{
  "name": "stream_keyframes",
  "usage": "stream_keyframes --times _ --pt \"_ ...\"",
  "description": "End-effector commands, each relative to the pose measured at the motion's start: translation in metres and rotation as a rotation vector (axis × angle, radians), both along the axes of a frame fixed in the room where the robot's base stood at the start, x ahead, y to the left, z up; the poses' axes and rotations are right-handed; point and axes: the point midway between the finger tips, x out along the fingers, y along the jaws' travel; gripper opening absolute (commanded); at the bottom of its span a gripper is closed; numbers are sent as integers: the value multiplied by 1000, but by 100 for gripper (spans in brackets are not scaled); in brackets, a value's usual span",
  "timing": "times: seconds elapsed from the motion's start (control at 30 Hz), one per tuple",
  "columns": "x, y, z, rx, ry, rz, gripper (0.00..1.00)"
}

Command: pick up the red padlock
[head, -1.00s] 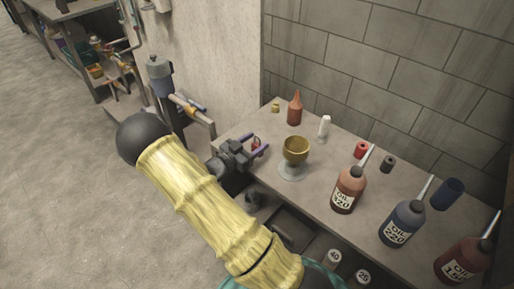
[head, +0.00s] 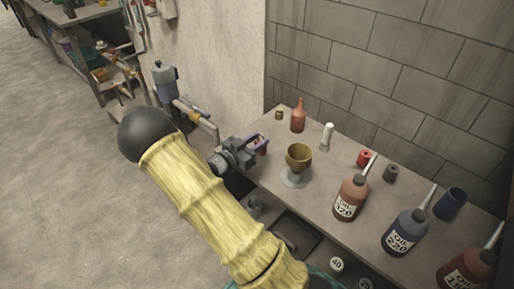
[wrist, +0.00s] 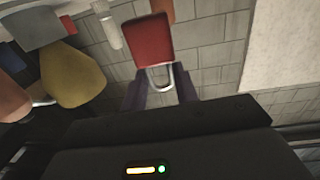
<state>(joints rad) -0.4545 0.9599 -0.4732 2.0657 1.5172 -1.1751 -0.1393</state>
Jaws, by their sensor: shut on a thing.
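The red padlock (wrist: 150,40) shows large at the top middle of the wrist view, its body pointing away and its metal shackle (wrist: 161,78) towards my gripper. My gripper (head: 260,143) is shut on the padlock, with the purple fingers on either side of the shackle in the wrist view (wrist: 160,92). In the head view only a small red part of the padlock (head: 261,149) shows between the fingers, at the table's left end. The exact contact between fingers and shackle is partly hidden.
A brass cup on a grey stand (head: 298,158) is just right of my gripper. A red-brown bottle (head: 298,116), a white tube (head: 327,136) and a small brass piece (head: 279,115) stand behind. Oil bottles (head: 350,197) fill the right side. A brick wall (head: 400,70) bounds the back.

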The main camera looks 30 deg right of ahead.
Motion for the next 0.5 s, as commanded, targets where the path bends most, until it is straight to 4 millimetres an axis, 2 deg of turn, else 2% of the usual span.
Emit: stream_keyframes --times 0.03,0.1,0.23,0.33,0.5 --pt "0 0 14 2 -6 0 5" --pt "0 0 28 1 -5 1 5" --pt "0 0 49 1 -5 0 5" --pt "0 0 57 -1 -1 0 5" --pt "0 0 59 -1 0 0 5"
